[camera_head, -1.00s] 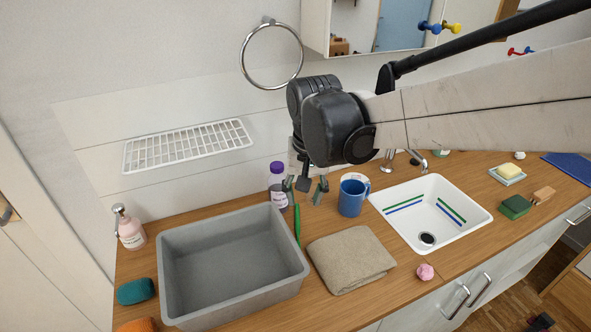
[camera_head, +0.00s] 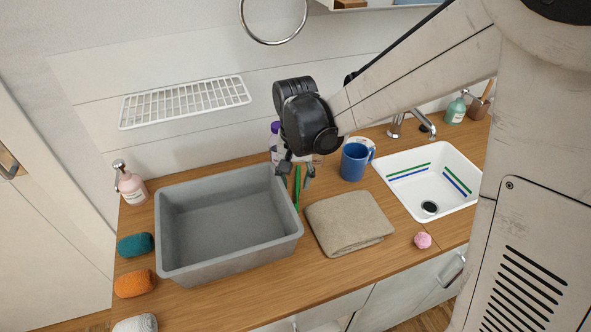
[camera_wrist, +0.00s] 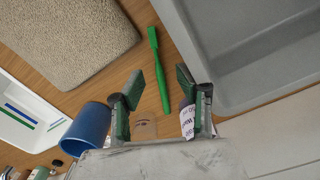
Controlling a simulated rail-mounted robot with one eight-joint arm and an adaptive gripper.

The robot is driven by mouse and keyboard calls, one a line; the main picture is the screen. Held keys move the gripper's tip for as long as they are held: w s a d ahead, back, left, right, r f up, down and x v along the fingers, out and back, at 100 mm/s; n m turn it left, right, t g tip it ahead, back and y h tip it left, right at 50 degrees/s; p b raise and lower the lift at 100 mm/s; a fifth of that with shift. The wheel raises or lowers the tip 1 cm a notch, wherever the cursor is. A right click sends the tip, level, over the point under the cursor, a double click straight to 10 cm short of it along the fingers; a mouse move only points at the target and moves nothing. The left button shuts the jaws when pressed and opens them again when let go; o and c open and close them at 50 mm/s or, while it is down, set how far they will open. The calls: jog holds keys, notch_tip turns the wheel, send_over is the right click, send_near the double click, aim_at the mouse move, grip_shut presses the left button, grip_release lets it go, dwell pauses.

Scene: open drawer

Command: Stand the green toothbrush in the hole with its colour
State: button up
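The green toothbrush (camera_head: 297,190) lies on the wooden counter between the grey bin and the folded towel. In the wrist view the toothbrush (camera_wrist: 160,72) shows with its bristled head away from my gripper and its handle pointing toward the gap between my fingers. My gripper (camera_head: 296,174) is open above the counter, over the handle end of the toothbrush. In the wrist view the open gripper (camera_wrist: 160,92) has its green-padded fingers either side of the handle's line, with nothing held. I cannot make out a coloured hole; the area behind my gripper is partly hidden.
The grey bin (camera_head: 163,225) stands close left; the towel (camera_head: 348,222) lies right. A blue mug (camera_head: 354,163) and a purple-capped bottle (camera_head: 274,136) stand near my gripper. A white sink (camera_head: 405,202) is farther right. A wire shelf (camera_head: 185,102) hangs on the wall.

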aim_at(297, 197)
jog(key=shift+w+d+f, duration=0.1)
jog(key=shift+d+f, duration=0.05)
jog(key=shift+f, duration=1.3)
jog(key=shift+d+f, duration=0.1)
jog(key=shift+f, duration=1.35)
grip_shut()
